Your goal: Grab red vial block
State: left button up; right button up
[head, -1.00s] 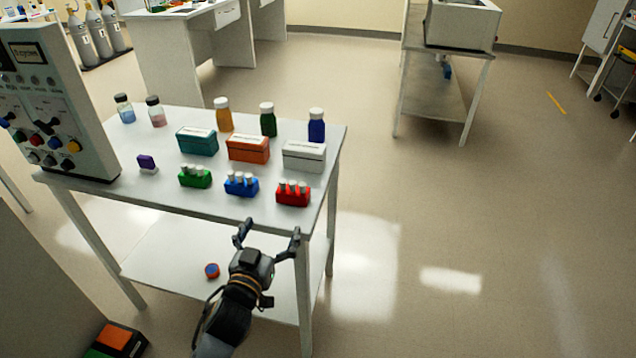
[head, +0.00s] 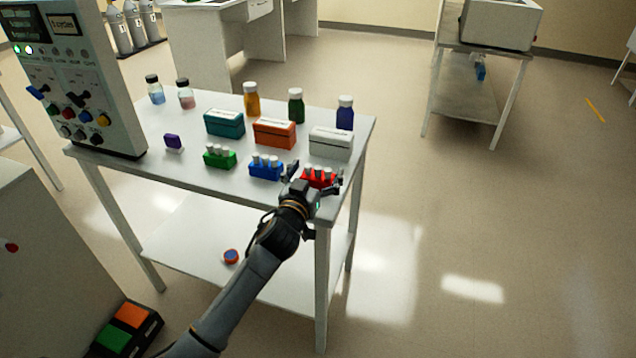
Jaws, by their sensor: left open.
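The red vial block (head: 319,178) with white-capped vials stands at the near right of the white table (head: 190,167). My left gripper (head: 314,177) is open at the block, with one finger on its left side and one on its right. The gripper's body hides the block's lower front. I cannot tell whether the fingers touch it. My right gripper is not in view.
The blue vial block (head: 265,167) stands close to the left of the red one, and the green vial block (head: 219,157) further left. A white box (head: 330,143) is just behind. A control panel (head: 85,90) stands at the table's left end.

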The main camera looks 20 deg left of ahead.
pick_arm(q)
jog(key=shift+w, duration=0.5)
jog(key=shift+s, duration=0.1)
jog(key=shift+c, duration=0.3)
jog(key=c, duration=1.4)
jog(key=shift+r, duration=0.1)
